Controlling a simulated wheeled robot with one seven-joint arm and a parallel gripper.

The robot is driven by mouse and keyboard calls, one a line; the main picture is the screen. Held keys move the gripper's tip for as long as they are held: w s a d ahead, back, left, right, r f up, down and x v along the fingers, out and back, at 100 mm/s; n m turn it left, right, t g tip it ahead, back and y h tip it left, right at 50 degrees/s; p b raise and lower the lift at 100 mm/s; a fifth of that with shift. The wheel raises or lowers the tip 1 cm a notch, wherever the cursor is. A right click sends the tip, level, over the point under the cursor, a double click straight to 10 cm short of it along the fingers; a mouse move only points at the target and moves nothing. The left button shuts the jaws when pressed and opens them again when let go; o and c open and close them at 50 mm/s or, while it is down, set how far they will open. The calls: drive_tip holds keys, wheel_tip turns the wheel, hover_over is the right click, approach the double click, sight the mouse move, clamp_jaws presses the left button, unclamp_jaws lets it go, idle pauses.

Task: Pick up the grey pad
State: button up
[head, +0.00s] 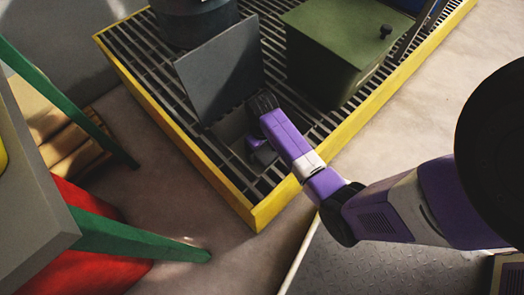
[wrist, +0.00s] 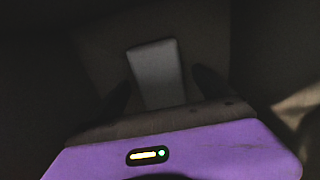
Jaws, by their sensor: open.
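The grey pad (wrist: 157,68) is a pale rectangular block in the dark wrist view, slightly tilted in the picture. My gripper (wrist: 162,82) is open, with one dark finger on each side of the pad's lower part. Gaps show between the pad and both fingers. I cannot tell how deep the fingers reach, and the pad's lower end is hidden by my gripper's body. In the head view my purple arm reaches down into a grey recess (head: 232,127) in front of an upright dark grey panel (head: 222,72). The fingertips and pad cannot be made out there.
A yellow-edged grating (head: 170,128) surrounds the recess. A grey table (head: 30,190) with green legs is at left. Bare floor shows at the right.

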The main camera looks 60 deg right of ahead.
drive_tip(key=shift+c, duration=0.4)
drive_tip(key=c, duration=1.4)
drive_tip(key=shift+o, duration=0.2)
drive_tip(key=shift+r, duration=0.15)
